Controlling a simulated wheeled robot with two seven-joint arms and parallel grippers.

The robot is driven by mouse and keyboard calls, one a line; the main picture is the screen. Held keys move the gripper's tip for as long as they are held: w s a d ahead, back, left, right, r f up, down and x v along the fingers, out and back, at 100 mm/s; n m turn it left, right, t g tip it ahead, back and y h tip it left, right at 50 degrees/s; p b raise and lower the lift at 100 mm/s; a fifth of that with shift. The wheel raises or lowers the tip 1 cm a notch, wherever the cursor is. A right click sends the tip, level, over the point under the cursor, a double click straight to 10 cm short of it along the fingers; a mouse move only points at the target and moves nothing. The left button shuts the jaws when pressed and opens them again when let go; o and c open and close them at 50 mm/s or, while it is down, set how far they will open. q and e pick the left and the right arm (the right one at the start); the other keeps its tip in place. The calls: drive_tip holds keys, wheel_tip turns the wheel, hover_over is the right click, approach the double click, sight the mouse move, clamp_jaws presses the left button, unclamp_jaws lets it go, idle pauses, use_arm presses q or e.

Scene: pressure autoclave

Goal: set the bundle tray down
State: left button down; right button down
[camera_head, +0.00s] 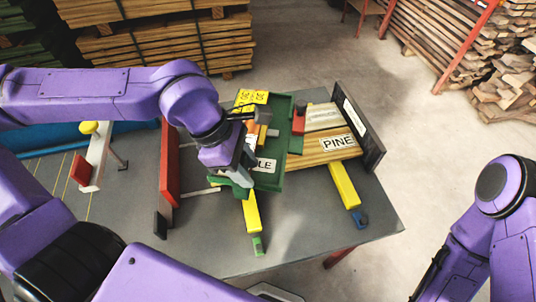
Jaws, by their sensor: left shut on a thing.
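My gripper and wrist hide part of the tray and of a white label ending in "LE" (266,165). Whether the tray touches what is below it cannot be told. Right of the tray lies a wooden bundle labelled PINE (338,143). My right arm shows at the right edge, but its gripper is not visible.
The grey table (310,220) has bare room in front. Yellow bars (345,185) run under the bundles. A black upright plate (358,127) bounds the right side and a red upright (169,162) the left. Stacked timber (160,40) stands behind.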

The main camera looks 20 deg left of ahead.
sight(267, 163)
use_arm(q)
drive_tip(key=w, duration=0.1)
drive_tip(key=w+f, duration=0.1)
drive_tip(key=w, duration=0.1)
drive_tip(key=w+f+p, duration=0.1)
drive_tip(key=shift+w+d+f, duration=0.15)
drive_tip(key=shift+w+d, duration=0.15)
drive_tip(key=shift+w, duration=0.1)
drive_tip(key=w+f, duration=0.2)
drive_tip(key=f, duration=0.1)
drive_tip(key=w+f, duration=0.2)
drive_tip(key=shift+w+d+p, duration=0.1)
drive_tip(key=shift+d+p, duration=0.2)
drive_tip(key=shift+p, duration=0.05)
drive_tip(key=shift+w+f, duration=0.15)
drive_tip(key=shift+f, duration=0.25)
wheel_tip(267, 163, down, 2)
drive_tip(key=shift+f+p, duration=0.1)
drive_tip(key=shift+p, duration=0.5)
drive_tip(key=shift+f, duration=0.25)
drive_tip(key=c, duration=0.7)
unclamp_jaws()
drive_tip(key=shift+f, duration=0.15)
